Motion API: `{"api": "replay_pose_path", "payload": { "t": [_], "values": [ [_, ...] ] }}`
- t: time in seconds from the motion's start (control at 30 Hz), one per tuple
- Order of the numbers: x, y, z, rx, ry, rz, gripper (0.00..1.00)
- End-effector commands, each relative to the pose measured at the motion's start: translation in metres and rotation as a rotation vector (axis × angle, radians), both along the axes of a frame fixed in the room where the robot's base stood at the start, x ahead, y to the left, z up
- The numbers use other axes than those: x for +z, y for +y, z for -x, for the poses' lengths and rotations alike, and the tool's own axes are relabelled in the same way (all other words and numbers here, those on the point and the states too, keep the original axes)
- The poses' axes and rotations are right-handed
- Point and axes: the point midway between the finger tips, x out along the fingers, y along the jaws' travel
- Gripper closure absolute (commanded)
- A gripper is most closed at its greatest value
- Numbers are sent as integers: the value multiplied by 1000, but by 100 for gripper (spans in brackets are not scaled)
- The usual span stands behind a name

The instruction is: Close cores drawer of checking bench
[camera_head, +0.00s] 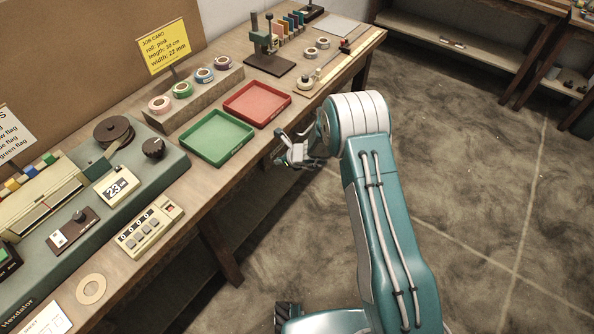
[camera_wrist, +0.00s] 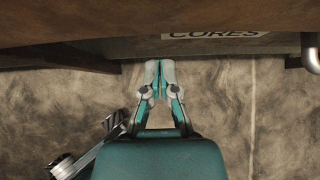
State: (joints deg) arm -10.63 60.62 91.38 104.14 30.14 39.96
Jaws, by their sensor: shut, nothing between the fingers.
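The cores drawer (camera_wrist: 270,43) shows at the top of the wrist view as a brown wooden front with a "CORES" label (camera_wrist: 215,34). A curved metal handle (camera_wrist: 311,52) is at the right edge of that view. My gripper (camera_wrist: 160,68) is shut and empty, its fingertips just below the drawer front in the picture. I cannot tell whether they touch it or how far the drawer stands out. In the head view my gripper (camera_head: 280,158) is beside the front edge of the bench (camera_head: 205,186), level with the green tray. The drawer is not visible there.
On the bench are a green tray (camera_head: 216,137), a red tray (camera_head: 257,103), tape rolls (camera_head: 183,90), a press stand (camera_head: 265,45) and a winding machine (camera_head: 120,185). A bench leg (camera_head: 218,248) stands below. The floor (camera_head: 480,190) to the right is clear.

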Motion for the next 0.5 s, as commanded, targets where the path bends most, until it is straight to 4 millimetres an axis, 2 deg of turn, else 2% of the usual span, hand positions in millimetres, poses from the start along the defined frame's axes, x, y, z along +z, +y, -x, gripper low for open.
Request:
{"api": "replay_pose_path", "payload": {
  "t": [0.07,0.5],
  "values": [
    [-2,-13,0,-4,3,1,100],
    [55,-57,34,-2,4,2,100]
  ]
}}
